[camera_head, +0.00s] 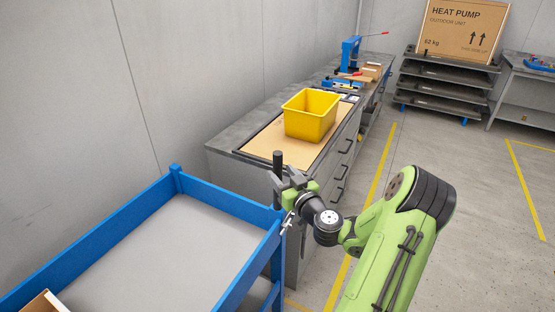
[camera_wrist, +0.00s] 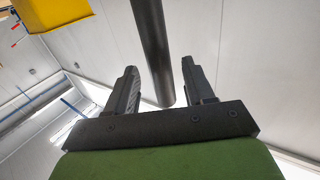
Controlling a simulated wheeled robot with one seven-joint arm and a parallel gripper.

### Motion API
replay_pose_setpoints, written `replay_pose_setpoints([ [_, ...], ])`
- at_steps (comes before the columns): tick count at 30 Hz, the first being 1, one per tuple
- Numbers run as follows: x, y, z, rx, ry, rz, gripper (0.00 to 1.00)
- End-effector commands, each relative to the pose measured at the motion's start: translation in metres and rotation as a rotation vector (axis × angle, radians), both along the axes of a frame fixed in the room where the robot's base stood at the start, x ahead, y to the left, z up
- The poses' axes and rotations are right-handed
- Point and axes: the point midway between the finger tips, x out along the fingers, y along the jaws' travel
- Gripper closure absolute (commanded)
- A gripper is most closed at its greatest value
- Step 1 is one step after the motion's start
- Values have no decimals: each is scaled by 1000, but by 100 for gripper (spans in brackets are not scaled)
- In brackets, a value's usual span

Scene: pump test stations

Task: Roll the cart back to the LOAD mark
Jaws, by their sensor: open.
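The blue cart (camera_head: 215,195) with a grey deck (camera_head: 165,245) fills the lower left of the head view. A dark upright handle post (camera_head: 278,160) stands near its right corner, close to the workbench end. My gripper (camera_head: 284,182) is at this post. In the wrist view the dark round bar (camera_wrist: 153,40) shows between the fingers of my open gripper (camera_wrist: 159,68), with a visible gap to each finger. Whether the bar is fully between the fingers in depth is hard to tell. No LOAD mark is readable in either view.
A grey workbench (camera_head: 232,156) along the wall carries a yellow bin (camera_head: 310,115) and a blue press (camera_head: 350,53). Yellow lines (camera_head: 366,207) mark the open floor to the right.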

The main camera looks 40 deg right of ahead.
Motion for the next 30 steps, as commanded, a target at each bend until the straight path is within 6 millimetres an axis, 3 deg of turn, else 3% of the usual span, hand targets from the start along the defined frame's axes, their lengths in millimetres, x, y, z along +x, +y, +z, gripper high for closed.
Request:
replay_pose_setpoints([
  [3, 21, -5, 4, -1, -2, 1, 47],
  [6, 30, -7, 2, 1, -1, 1, 47],
  [14, 32, -8, 0, 1, 0, -1, 47],
  [25, 32, -8, 0, 1, 0, -1, 100],
  [30, 32, -9, 0, 1, 0, -1, 100],
])
